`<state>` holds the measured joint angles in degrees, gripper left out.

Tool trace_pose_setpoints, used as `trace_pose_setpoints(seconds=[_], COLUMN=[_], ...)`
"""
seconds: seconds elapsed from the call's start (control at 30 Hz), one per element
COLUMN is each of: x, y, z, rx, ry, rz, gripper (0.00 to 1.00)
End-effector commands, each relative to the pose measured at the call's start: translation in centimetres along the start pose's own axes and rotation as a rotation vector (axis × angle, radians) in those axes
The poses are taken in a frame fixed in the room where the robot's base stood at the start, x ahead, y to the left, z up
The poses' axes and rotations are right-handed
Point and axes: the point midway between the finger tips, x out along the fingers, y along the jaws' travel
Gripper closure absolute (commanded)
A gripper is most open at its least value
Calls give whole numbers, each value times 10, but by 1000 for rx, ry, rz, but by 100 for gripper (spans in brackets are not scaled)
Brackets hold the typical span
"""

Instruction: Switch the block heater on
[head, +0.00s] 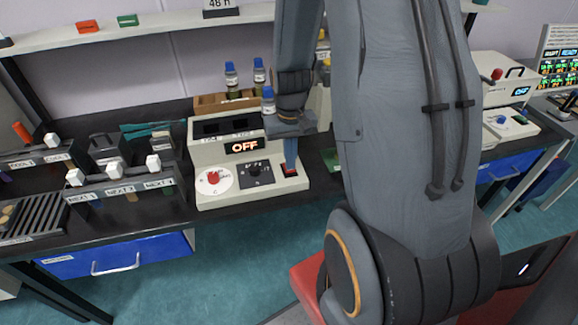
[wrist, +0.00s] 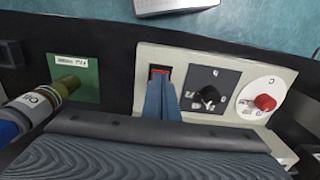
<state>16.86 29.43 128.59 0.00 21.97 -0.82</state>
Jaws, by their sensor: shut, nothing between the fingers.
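The block heater (head: 220,143) is a beige box on the dark bench in the head view, with its lit display (head: 245,146) reading OFF. Its sloped front carries a red rocker switch (head: 289,170) at the right, a black knob (head: 255,169) in the middle and a red knob on a white dial (head: 214,178) at the left. My gripper (head: 290,162) is shut and empty, its blue fingers pointing down at the rocker switch. In the wrist view the fingertips (wrist: 160,84) lie right at the switch (wrist: 160,71) and partly cover it; I cannot tell whether they touch.
Several blue-capped bottles (head: 231,76) stand behind the heater. A rack with white-knobbed pieces labelled NEXT (head: 120,185) stands at its left. In the wrist view a bottle (wrist: 40,100) and a green labelled plate (wrist: 78,78) lie beside the heater. A blue drawer (head: 120,255) is below.

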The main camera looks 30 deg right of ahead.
Motion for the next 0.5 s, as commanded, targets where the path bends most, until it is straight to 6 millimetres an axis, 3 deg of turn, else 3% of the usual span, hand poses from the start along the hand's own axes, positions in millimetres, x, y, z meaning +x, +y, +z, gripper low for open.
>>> trace_pose_setpoints(seconds=[0.5], x=[8], y=[0], z=[0], rx=[0], ry=[0], rz=[0], gripper=[100])
